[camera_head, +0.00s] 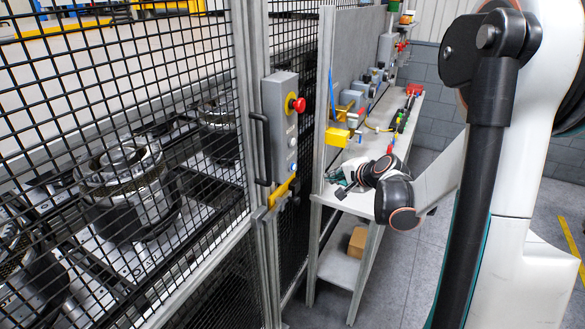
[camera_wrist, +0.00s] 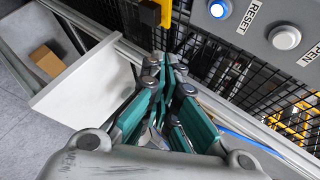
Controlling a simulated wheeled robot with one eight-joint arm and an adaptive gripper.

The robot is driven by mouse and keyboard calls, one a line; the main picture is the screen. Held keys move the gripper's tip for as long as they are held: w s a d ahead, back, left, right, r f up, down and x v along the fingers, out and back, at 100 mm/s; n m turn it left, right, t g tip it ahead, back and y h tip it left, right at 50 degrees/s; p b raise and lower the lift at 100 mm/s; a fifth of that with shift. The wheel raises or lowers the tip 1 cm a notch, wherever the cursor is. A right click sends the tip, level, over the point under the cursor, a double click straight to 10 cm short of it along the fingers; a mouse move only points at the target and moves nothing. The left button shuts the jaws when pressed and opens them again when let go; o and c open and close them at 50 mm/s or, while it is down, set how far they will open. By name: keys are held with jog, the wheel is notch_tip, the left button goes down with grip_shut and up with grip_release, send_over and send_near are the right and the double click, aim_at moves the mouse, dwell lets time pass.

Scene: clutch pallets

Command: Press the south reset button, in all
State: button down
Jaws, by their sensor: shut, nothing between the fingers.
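The grey control box (camera_head: 281,125) is fixed to the fence post. Its lowest button, the blue-lit reset button (camera_head: 293,167), faces right. In the wrist view this blue button (camera_wrist: 219,9) is at the top edge, beside the RESET label (camera_wrist: 250,16). A white button (camera_wrist: 285,37) is to its right, beside a partly cut-off label ending in "PEN". My gripper (camera_wrist: 170,62) is shut and empty, with teal fingers below and left of the blue button, apart from it. In the head view my gripper (camera_head: 337,176) is right of the box, in front of the bench.
A red emergency stop (camera_head: 298,104) sits high on the box. A yellow latch (camera_head: 279,191) juts out below it, near my fingers in the wrist view (camera_wrist: 150,12). The bench (camera_head: 353,203) with tools is behind my gripper. A cardboard box (camera_head: 357,241) lies on its lower shelf.

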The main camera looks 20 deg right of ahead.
aim_at(292, 167)
jog(key=shift+w+a, duration=0.1)
jog(key=w+a, duration=0.5)
jog(key=w, duration=0.1)
jog(key=shift+w, duration=0.35)
jog(key=shift+w+a, duration=0.1)
jog(key=shift+a, duration=0.1)
dwell(1.2)
jog(key=shift+w+a, duration=0.15)
jog(key=shift+w, duration=0.1)
jog(key=shift+w+a, duration=0.3)
jog(key=shift+w, duration=0.05)
dwell(1.0)
jog(key=shift+s+d, duration=0.1)
jog(key=shift+s+d+b, duration=0.3)
jog(key=shift+s+d, duration=0.1)
jog(key=shift+s, duration=0.2)
jog(key=shift+s+d, duration=0.1)
